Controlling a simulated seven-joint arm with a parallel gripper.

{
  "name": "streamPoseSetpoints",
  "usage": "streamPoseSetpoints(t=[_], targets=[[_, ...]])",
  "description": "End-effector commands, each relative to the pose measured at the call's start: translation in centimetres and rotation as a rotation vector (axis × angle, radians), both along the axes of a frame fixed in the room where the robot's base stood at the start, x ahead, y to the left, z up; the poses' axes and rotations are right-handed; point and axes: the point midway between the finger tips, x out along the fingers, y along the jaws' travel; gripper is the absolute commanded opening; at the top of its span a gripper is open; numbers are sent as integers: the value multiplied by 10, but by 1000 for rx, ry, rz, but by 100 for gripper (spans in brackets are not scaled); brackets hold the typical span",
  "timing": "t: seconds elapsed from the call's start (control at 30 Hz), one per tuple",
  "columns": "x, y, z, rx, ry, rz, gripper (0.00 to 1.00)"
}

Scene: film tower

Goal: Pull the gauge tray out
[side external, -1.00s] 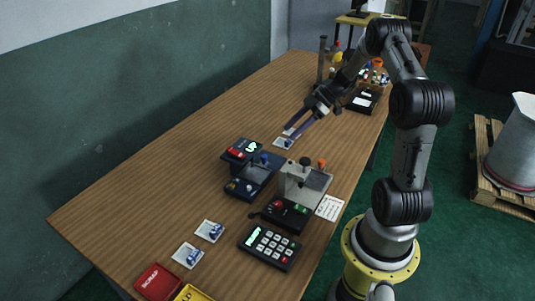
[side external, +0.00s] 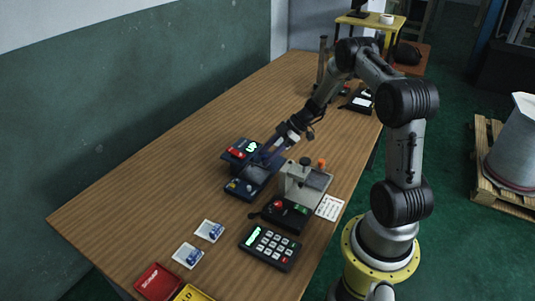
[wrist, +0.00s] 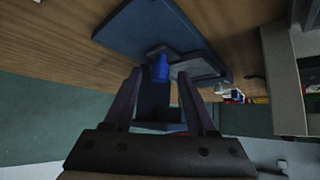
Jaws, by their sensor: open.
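My gripper (side external: 270,150) is low over the gauge's far side in the side view. In the wrist view my gripper (wrist: 160,75) is open, one finger on each side of the blue knob. I cannot tell whether the fingers touch it. In the side view this knob is hidden behind the fingers.
A grey block fixture with an orange knob (side external: 321,163) stands close right of the gauge. A black button box (side external: 286,214) and keypad (side external: 270,247) are in front. White cards (side external: 209,230) with blue parts lie front left, near a red bin (side external: 158,282). The table's left side is clear.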

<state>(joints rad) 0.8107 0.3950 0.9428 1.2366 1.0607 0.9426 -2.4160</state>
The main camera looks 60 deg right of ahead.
Motion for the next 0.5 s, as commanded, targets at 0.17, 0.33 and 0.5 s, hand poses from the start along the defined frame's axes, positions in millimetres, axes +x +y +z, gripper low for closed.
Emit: streamPoseSetpoints(t=[0.17,0.33,0.5], targets=[[0,0,0,0,0,0,44],[0,0,0,0,0,0,14],[0,0,0,0,0,0,0]])
